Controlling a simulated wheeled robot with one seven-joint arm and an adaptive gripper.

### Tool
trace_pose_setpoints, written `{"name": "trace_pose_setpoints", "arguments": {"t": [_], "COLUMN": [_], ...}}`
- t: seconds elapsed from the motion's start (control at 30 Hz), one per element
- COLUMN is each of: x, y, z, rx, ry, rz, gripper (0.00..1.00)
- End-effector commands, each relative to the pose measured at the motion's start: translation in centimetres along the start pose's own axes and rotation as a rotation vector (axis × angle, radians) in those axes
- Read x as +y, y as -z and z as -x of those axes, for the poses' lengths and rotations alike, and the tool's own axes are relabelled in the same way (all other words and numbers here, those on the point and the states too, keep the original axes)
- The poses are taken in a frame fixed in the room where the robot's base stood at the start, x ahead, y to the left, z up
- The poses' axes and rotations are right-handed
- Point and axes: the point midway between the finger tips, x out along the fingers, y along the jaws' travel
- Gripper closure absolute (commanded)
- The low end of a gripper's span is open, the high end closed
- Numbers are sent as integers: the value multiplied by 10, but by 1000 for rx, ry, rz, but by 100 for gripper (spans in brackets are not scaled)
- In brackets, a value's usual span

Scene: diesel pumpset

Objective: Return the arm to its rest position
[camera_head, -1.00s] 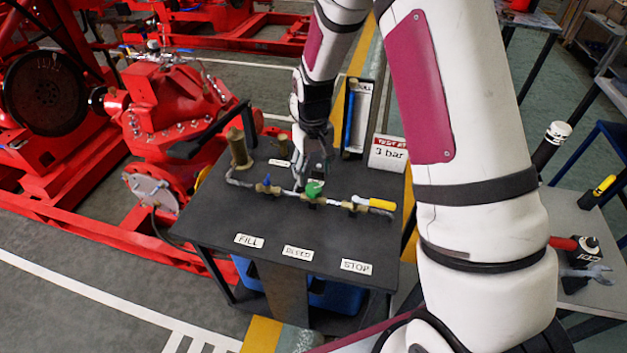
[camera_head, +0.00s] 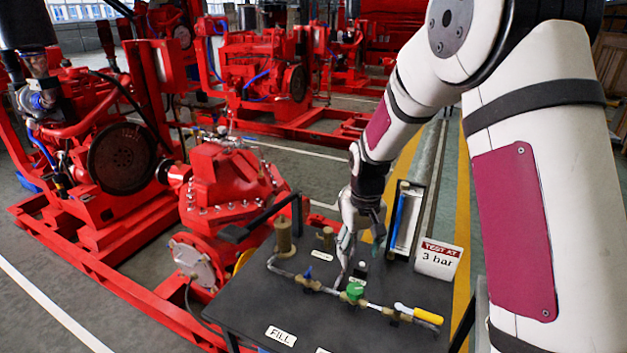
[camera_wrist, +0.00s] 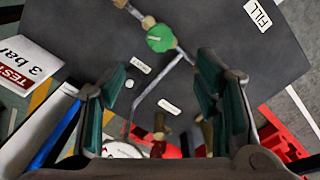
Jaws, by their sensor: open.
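My gripper (camera_head: 361,252) is open and empty above the black bench top (camera_head: 250,310). Its two green-padded fingers stand apart in the wrist view (camera_wrist: 162,75). The green valve handle (camera_head: 355,291) sits on the pipe line below the fingertips, with a gap between. It also shows beyond the fingers in the wrist view (camera_wrist: 160,39). My arm reaches down from the upper right of the head view, bent at the elbow.
A yellow-handled valve (camera_head: 418,314) and a blue-handled valve (camera_head: 308,273) share the pipe. The "3 bar" sign (camera_head: 438,260) and a framed blue tube (camera_head: 398,222) stand right of my gripper. A red pump (camera_head: 225,185) is to the left.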

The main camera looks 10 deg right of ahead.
Motion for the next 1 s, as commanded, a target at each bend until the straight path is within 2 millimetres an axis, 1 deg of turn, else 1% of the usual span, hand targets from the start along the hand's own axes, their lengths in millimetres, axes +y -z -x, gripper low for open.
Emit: {"name": "trace_pose_setpoints", "arguments": {"t": [0.07,0.17,0.3,0.37,0.4,0.5,0.57,0.7,0.8,1.0], "x": [0,-1,-2,-3,-4,-6,-7,-10,-12,-17], "y": [-2,-10,-31,-41,-48,-69,-81,-112,-136,-184], "z": [9,32,76,93,104,130,144,172,189,213], "rx": [11,35,80,100,114,146,167,213,247,313], "ry": [-2,-5,-11,-14,-16,-19,-21,-25,-27,-30], "rz": [-1,-6,-14,-19,-22,-30,-34,-44,-51,-67], "gripper": [43,43,43,43,43,43,43,43,43,43]}}
